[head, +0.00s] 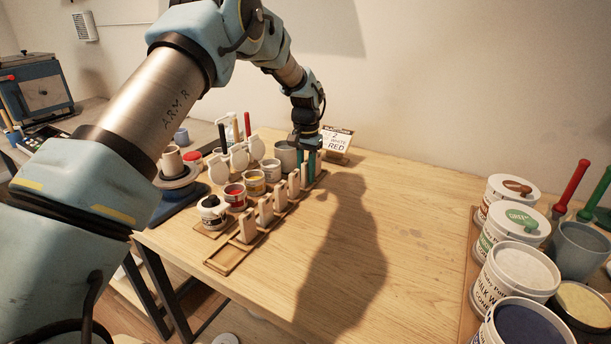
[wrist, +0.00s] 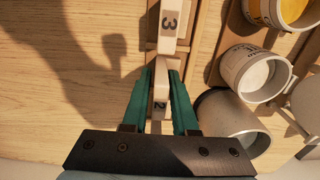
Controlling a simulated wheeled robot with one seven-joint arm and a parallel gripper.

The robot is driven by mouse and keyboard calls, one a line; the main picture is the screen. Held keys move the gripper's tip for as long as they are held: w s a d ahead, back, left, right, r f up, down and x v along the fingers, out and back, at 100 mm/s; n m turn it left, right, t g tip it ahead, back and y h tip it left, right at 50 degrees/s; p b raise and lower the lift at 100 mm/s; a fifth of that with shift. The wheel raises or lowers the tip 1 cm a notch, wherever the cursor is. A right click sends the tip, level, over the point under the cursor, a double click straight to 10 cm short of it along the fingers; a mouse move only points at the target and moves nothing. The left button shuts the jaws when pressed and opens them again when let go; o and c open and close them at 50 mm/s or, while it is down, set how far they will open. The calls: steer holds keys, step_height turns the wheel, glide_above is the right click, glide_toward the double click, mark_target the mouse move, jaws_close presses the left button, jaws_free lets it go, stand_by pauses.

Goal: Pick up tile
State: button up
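A pale tile marked 2 (wrist: 160,92) stands between the teal fingers of my gripper (wrist: 161,72) in the wrist view. The fingers appear to press on both sides of it, with no clear gap. In the head view my gripper (head: 308,165) is low at the far end of a row of upright tiles, and its fingers mostly hide the held tile. A tile marked 3 (wrist: 174,22) stands just beyond the fingertips in the wrist view. Other tiles, such as the nearest one (head: 247,225), stand in a wooden rack (head: 228,259).
Paint jars, including a red one (head: 235,195), stand left of the rack. A metal cup (wrist: 230,118) is close to my right finger in the wrist view. A sign (head: 336,142) stands behind my gripper. Large tubs (head: 515,272) fill the right side. The middle table is clear.

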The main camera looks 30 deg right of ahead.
jaws_close()
steer(key=shift+r, duration=0.1)
stand_by(0.3)
